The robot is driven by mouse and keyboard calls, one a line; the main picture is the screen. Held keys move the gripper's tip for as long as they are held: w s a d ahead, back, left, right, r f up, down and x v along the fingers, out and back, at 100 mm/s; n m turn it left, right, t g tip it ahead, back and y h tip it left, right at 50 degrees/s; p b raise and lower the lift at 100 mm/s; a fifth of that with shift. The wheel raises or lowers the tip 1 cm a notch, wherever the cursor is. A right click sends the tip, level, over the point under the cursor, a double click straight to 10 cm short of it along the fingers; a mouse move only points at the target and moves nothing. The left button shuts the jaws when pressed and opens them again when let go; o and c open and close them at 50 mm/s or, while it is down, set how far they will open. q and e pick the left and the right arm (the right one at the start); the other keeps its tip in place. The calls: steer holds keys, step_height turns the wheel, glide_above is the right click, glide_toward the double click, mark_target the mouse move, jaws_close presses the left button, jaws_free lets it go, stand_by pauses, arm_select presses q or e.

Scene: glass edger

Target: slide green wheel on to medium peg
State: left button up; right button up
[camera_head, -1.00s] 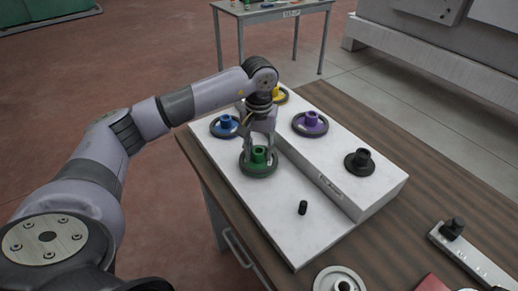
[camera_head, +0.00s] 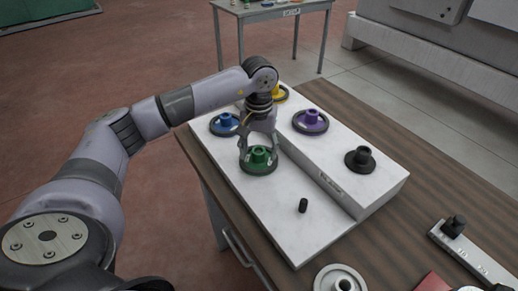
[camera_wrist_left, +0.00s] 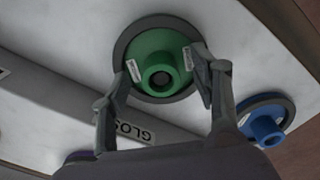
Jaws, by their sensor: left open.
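The green wheel (camera_head: 258,161) has a dark rim and a raised green hub. It sits on the lower level of the white stepped board (camera_head: 290,235). My left gripper (camera_head: 259,157) is open, pointing down, with its fingers on either side of the green hub. In the left wrist view the green wheel (camera_wrist_left: 159,66) shows between the fingertips (camera_wrist_left: 165,77), and its hub has a dark hole. A bare black peg (camera_head: 303,205) stands on the lower level in front of the green wheel; its size label is not visible. My right gripper is not in view.
A blue wheel (camera_head: 225,124) is close behind the green one. A purple wheel (camera_head: 310,121) and a black wheel (camera_head: 359,159) sit on the raised step, with a yellow wheel (camera_head: 280,94) behind. A pale wheel (camera_head: 339,280) lies at the table's front.

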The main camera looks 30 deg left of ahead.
arm_select(q)
step_height(320, 180, up, 12)
stand_by(0.4)
stand_by(0.4)
